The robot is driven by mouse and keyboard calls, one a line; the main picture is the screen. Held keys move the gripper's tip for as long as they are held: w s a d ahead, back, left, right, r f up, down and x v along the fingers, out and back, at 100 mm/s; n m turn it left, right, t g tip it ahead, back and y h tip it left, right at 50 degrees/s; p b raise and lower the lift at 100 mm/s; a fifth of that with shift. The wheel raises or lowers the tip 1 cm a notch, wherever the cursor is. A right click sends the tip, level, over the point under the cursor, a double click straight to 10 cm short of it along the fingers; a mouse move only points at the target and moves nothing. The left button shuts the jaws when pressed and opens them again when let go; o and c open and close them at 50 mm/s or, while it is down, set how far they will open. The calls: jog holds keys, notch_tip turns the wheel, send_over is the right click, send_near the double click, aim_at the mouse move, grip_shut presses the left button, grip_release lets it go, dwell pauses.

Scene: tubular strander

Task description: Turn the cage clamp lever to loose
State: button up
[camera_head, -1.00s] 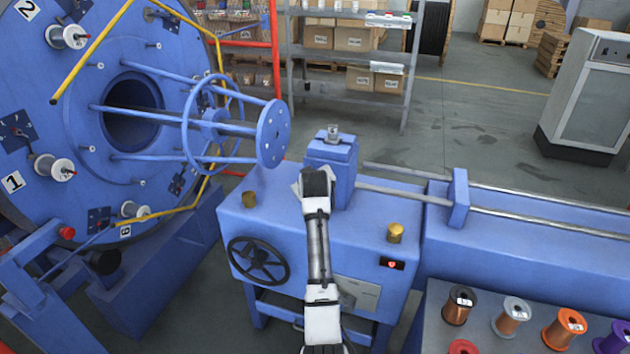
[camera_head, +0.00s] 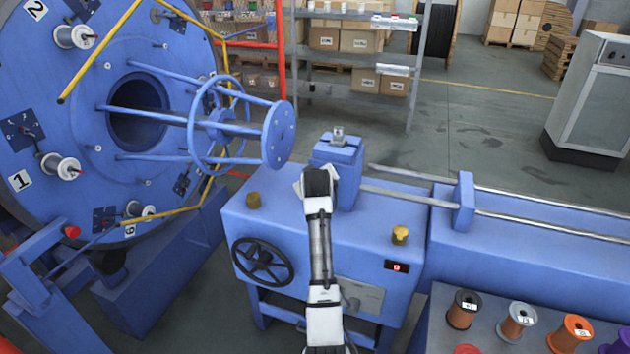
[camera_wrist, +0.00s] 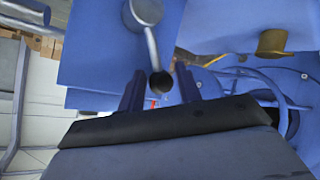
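In the wrist view a silver lever rod with a round hub (camera_wrist: 145,12) runs down to a black ball knob (camera_wrist: 161,83). It is mounted by a blue block face. My gripper (camera_wrist: 160,92) is open, its two dark fingers on either side of the knob in the picture; I cannot tell how deep the knob sits between them, and no grip shows. In the head view my gripper (camera_head: 319,184) is at the front of the blue clamp block (camera_head: 348,186) on the blue machine bed, and it hides the lever there.
A blue spoked cage (camera_head: 278,134) stands left of the block, near the large blue drum (camera_head: 85,120). Brass knobs (camera_head: 253,200) (camera_head: 400,234), a black handwheel (camera_head: 262,261) and guide rods (camera_head: 400,192) are around. Wire spools (camera_head: 519,318) stand at lower right.

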jog(key=b+v, duration=0.3)
jog(key=v, duration=1)
jog(key=shift+r, duration=0.3)
jog(key=shift+s+a, duration=0.1)
jog(key=shift+s, duration=0.05)
